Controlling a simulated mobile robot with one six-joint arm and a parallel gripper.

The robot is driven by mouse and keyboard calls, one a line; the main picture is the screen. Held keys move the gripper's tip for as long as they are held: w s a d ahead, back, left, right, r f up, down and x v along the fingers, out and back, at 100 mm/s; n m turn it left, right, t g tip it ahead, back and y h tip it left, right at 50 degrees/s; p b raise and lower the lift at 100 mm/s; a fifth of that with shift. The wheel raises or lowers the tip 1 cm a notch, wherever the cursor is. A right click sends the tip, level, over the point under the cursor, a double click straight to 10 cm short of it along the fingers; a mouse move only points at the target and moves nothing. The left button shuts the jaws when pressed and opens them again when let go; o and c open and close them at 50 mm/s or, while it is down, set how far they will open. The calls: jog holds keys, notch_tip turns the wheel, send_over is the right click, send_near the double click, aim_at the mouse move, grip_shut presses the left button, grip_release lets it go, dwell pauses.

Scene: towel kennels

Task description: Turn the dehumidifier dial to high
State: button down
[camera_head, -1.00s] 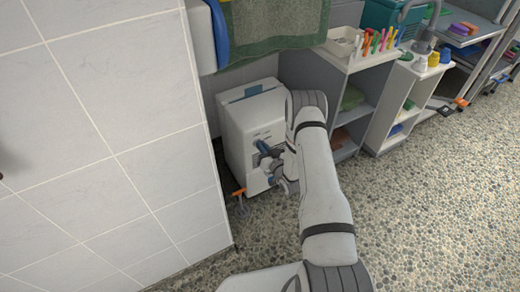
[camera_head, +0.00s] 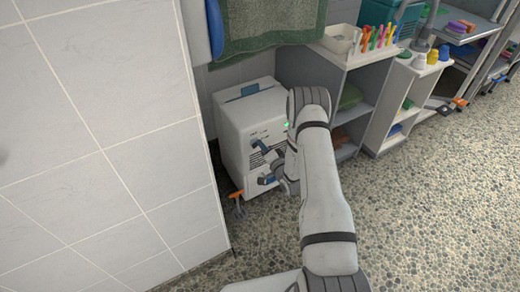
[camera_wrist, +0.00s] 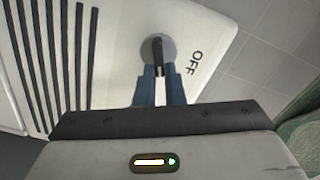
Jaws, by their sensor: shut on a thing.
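The dehumidifier (camera_head: 232,125) is a white box with a blue-grey slot on top, standing on the floor by the tiled wall. In the wrist view its white front panel (camera_wrist: 115,45) shows dark vent slots, a round grey dial (camera_wrist: 145,52) with a dark grip bar, and the word OFF to the dial's right. My gripper (camera_wrist: 160,72) is shut on the dial's bar with its blue fingers. In the head view my gripper (camera_head: 263,163) is at the front panel, and my arm covers part of it. Other dial labels are not visible.
A grey shelf unit (camera_head: 369,90) stands close on the right, with a tray and coloured pens on top. A green towel (camera_head: 268,25) hangs above. An orange-handled thing (camera_head: 237,196) is low beside the dehumidifier. Pebbled floor (camera_head: 440,210) is open at the right.

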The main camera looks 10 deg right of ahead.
jog(key=m, duration=0.2)
jog(key=f+m+b, duration=0.1)
jog(key=m, duration=0.1)
jog(key=shift+s+m, duration=0.15)
jog(key=shift+m, duration=0.15)
dwell(0.5)
jog(key=c, duration=1.5)
grip_release()
jog(key=shift+r, duration=0.15)
jog(key=p+v, duration=0.1)
jog(key=v, duration=0.6)
jog(key=shift+s+d, duration=0.15)
jog(key=shift+s, duration=0.15)
